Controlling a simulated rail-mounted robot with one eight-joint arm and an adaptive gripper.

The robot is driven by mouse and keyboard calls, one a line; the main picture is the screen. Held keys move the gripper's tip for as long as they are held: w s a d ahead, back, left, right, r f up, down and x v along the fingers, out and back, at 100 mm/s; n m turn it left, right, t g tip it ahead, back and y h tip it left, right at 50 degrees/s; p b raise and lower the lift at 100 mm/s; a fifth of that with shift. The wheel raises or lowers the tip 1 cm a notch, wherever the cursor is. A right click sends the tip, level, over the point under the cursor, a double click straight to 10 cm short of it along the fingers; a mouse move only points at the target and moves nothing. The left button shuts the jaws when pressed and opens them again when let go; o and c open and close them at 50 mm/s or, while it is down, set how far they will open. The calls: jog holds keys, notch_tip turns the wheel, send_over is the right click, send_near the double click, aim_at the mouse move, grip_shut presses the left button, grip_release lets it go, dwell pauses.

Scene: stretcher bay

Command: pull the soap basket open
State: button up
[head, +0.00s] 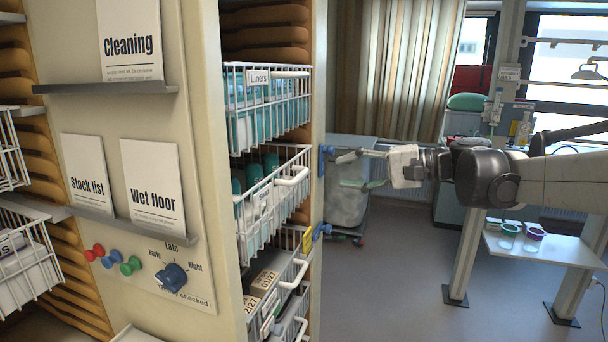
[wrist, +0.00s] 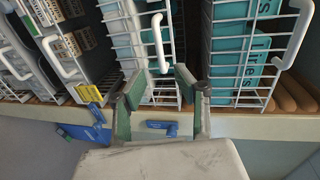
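The middle wire basket (head: 266,203) holds teal bottles and sits in the cabinet below the basket labelled Liners; its own label is too small to read. I take it as the soap basket. Its white handle (head: 293,177) faces right. My gripper (head: 355,170) is open and empty, to the right of this handle with a gap between. In the wrist view, the two fingers (wrist: 158,82) stand apart, and the basket's handle (wrist: 160,45) shows ahead between them. Whether the fingers touch the basket's wires cannot be told there.
The Liners basket (head: 268,103) is above, and a basket with boxes (head: 270,290) is below. Blue fittings (head: 320,231) and a yellow tag (head: 307,241) are on the cabinet edge. A grey bin cart (head: 347,200) stands behind my gripper. The floor (head: 400,290) in front is clear.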

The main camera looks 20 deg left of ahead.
aim_at(303, 176)
jog(key=p+x, duration=0.2)
jog(key=x, duration=0.9)
jog(key=shift+a, duration=0.25)
grip_shut()
